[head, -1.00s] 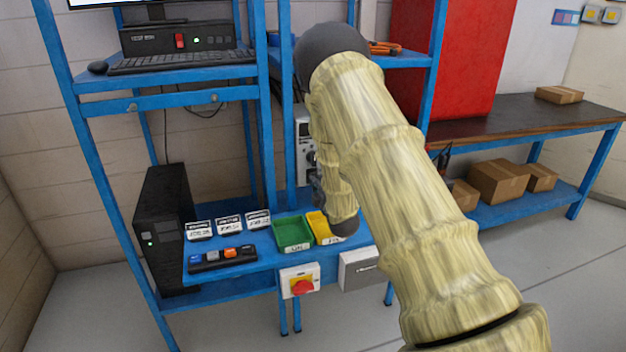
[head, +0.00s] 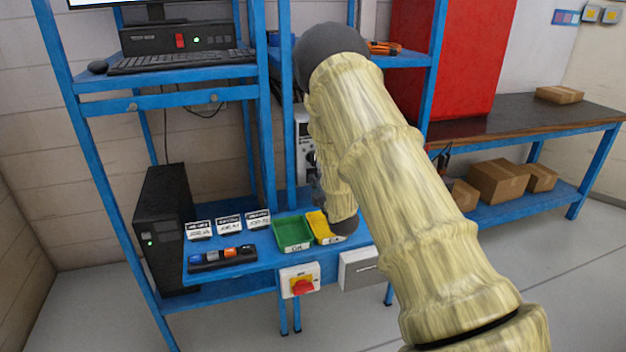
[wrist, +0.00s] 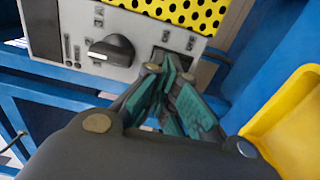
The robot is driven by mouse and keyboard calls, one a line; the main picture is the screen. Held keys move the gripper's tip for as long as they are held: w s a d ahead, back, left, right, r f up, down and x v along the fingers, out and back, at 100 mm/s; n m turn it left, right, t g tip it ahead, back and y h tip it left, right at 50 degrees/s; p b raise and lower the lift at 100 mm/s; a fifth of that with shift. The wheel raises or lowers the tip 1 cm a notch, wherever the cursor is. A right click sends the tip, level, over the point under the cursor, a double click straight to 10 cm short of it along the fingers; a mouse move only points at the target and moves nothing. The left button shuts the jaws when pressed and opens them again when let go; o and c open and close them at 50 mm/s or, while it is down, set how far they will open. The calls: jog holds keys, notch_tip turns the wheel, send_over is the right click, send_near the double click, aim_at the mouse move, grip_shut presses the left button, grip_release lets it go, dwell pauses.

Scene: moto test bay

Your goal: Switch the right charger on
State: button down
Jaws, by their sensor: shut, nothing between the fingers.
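A light grey charger panel (wrist: 70,45) with a yellow perforated section shows in the wrist view; it has a dark knob (wrist: 111,49) and small printed marks. A dark recessed switch or socket (wrist: 172,62) sits to the right of the knob, partly hidden by the fingers. My gripper (wrist: 168,76) is shut and empty, its teal-padded fingertips close in front of that dark part; I cannot tell whether they touch. In the head view, a narrow strip of the panel (head: 304,140) shows beside the rack post, and my arm hides the rest. A second charger is not visible.
A green bin (head: 292,234) and a yellow bin (head: 322,231) stand on the shelf below my gripper; the yellow one is close on the right in the wrist view (wrist: 290,118). A red-knob switch box (head: 300,281) hangs below. Blue rack posts (head: 283,120) stand close beside the panel.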

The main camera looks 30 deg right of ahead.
jog(key=shift+b+x, duration=0.3)
jog(key=shift+x, duration=1)
dwell(0.4)
jog(key=v, duration=0.9)
dwell(0.8)
dwell(0.3)
